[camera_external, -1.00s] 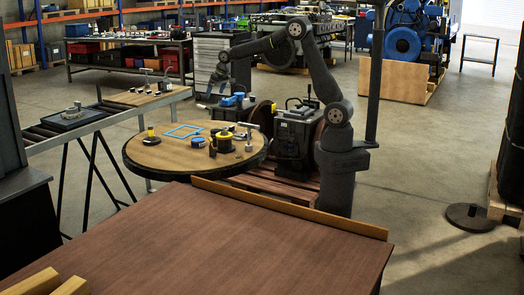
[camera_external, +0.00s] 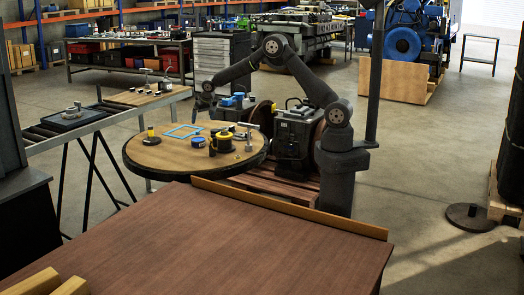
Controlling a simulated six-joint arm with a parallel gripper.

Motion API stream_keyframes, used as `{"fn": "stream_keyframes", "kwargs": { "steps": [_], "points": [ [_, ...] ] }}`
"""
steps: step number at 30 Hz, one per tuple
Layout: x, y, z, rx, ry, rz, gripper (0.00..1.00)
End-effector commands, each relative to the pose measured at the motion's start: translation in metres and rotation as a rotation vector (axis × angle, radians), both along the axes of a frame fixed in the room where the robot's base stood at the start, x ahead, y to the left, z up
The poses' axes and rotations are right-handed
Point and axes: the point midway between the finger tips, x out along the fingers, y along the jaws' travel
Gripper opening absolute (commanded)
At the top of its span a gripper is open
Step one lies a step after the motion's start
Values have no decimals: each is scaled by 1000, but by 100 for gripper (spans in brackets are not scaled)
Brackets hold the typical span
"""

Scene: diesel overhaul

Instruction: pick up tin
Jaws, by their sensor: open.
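The round wooden table (camera_external: 165,160) carries several small items, and none can be surely told as the tin at this size. A low dark round thing (camera_external: 197,142) near the middle could be it. A yellow and black round thing (camera_external: 223,141) stands just right of it. My gripper (camera_external: 203,112) points down over the back of the table, behind and above these things. It is open and appears empty. Its fingertips are too small to see clearly.
A flat blue frame (camera_external: 184,131) lies on the table's left half. A small yellow-topped black item (camera_external: 151,137) stands at the left. Blue-topped parts (camera_external: 233,101) and a dark machine block (camera_external: 296,132) are close on the right. Air above the table's front is clear.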

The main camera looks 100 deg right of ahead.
Motion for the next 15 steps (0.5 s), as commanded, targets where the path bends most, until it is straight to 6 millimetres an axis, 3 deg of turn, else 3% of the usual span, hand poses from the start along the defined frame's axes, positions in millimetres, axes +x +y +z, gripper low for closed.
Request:
{"fn": "stream_keyframes", "kwargs": {
  "steps": [15],
  "points": [
    [15, -32, -86, 2, 1, -1, 98]
  ]
}}
